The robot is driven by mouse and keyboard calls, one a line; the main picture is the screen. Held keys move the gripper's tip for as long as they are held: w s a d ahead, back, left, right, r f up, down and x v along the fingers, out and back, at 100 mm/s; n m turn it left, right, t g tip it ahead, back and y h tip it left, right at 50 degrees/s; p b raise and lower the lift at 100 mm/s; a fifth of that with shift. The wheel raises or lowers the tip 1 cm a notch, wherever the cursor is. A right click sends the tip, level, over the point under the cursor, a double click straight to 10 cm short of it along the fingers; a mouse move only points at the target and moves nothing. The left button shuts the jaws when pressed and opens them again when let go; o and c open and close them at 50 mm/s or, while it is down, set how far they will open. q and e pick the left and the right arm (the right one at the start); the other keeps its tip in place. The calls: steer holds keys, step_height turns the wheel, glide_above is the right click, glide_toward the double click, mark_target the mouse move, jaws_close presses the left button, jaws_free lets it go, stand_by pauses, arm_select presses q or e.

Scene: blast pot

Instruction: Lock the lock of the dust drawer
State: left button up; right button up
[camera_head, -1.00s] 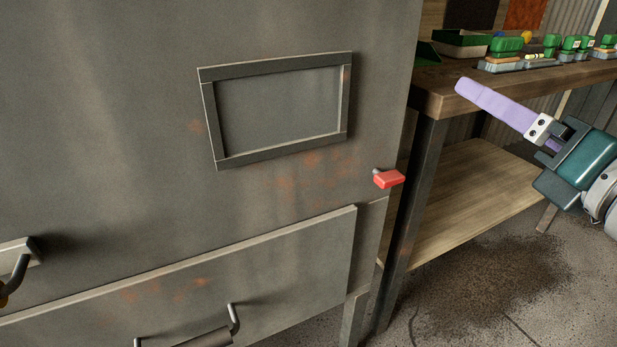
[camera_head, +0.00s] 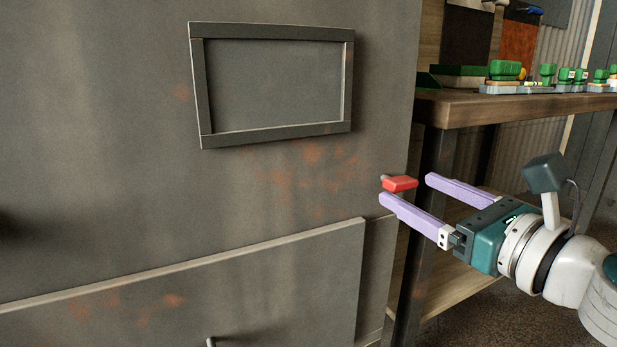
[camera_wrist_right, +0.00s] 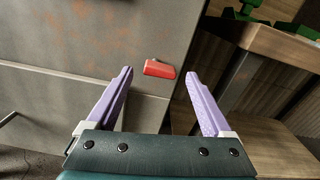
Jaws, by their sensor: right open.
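The lock shows as a small red tab (camera_head: 400,184) on a short pin at the right edge of the grey cabinet, just above the corner of the dust drawer (camera_head: 200,290). My right gripper (camera_head: 405,187) is open, with its two purple fingers pointing at the cabinet. In the head view the red tab appears between the fingertips. In the right wrist view the red tab (camera_wrist_right: 160,69) lies beyond and between the open fingertips, with a gap on both sides. I see no contact. My left gripper is not in view.
A wooden workbench (camera_head: 480,106) with green tools and boxes on top stands close to the right of the cabinet. Its dark leg (camera_head: 432,190) and lower shelf are behind my right gripper. A framed panel (camera_head: 275,85) is on the cabinet above the drawer.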

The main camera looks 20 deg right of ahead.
steer(key=shift+w+a, duration=0.1)
steer(key=shift+w, duration=1.3)
steer(key=shift+c, duration=0.2)
jaws_close()
